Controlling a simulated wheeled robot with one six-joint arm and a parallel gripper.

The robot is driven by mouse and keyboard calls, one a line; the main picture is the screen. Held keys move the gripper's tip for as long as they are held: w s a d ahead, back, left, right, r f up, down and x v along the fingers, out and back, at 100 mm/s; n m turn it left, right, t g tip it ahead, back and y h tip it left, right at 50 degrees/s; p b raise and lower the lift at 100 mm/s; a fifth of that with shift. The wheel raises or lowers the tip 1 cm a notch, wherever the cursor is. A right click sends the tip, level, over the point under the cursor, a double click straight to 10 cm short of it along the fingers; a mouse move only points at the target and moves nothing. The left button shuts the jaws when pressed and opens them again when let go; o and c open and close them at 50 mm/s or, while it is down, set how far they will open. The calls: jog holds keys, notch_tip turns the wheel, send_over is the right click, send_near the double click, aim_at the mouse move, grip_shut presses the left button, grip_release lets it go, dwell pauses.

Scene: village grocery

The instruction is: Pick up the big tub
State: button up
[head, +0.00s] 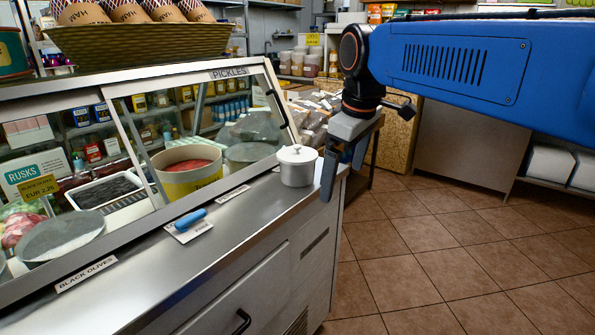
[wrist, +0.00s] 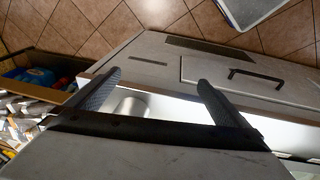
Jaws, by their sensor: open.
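A white lidded tub (head: 297,168) with a small knob on top stands upright on the steel counter near its right end. My gripper (head: 343,170) is open, just to the right of the tub in the head view, with its fingers pointing down. In the wrist view my gripper (wrist: 159,78) has its two dark fingers wide apart. A pale, rounded shape, likely the tub (wrist: 132,106), shows between them, nearer the left finger and partly hidden by the gripper body. Nothing is held.
The steel counter (head: 150,275) carries a blue-handled item (head: 190,219) on a white card. A glass display case (head: 215,130) behind it holds a large yellow tub (head: 187,178) and dishes. A woven basket (head: 150,42) sits on top. Tiled floor (head: 420,240) lies open at right.

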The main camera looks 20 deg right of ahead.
jog(key=w+a+r+n+g, duration=0.15)
jog(key=w+r+n, duration=0.25)
jog(key=w+r, duration=0.45)
notch_tip(320, 180, up, 4)
jog(key=n+g, duration=0.1)
jog(key=n, duration=0.4)
send_over(299, 145)
notch_tip(299, 145, down, 12)
jog(key=shift+s+a, duration=0.1)
jog(key=shift+s, duration=0.05)
jog(key=shift+w+a+f, duration=0.1)
jog(key=shift+f, duration=1.25)
jog(key=shift+w+f, duration=0.1)
jog(key=shift+f, duration=1.25)
jog(key=c, duration=1)
